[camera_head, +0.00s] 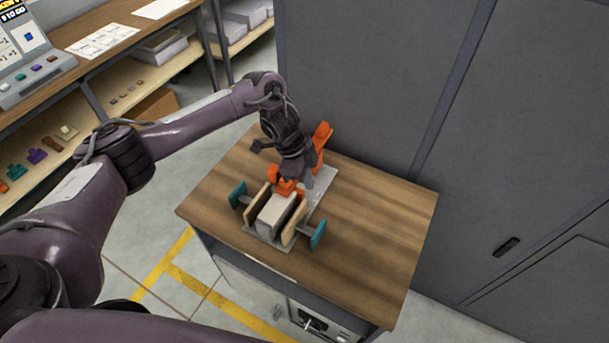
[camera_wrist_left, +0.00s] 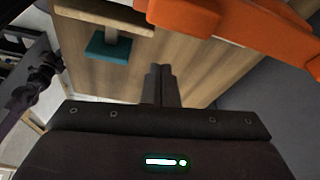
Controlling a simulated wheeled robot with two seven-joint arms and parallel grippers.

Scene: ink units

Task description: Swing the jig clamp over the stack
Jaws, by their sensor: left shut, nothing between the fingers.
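The jig (camera_head: 325,187) is a grey plate on the wooden table. The stack (camera_head: 274,213) on it is a pale grey block between two tan boards, with teal-ended pushers (camera_head: 318,235) on both sides. The orange jig clamp (camera_head: 322,140) stands at the rear of the jig, partly hidden by my left arm; an orange part also shows near the stack's far end. My left gripper (camera_head: 308,188) points down beside the clamp, shut and empty. In the left wrist view its fingers (camera_wrist_left: 161,85) are together, with the orange clamp (camera_wrist_left: 245,20) above right and a teal pad (camera_wrist_left: 108,48) above left.
Grey cabinets (camera_head: 370,80) stand right behind the table. The table's right side (camera_head: 380,235) is bare. Shelves with small coloured parts (camera_head: 38,157) and a console (camera_head: 35,70) stand at the left. Yellow floor lines run in front of the table.

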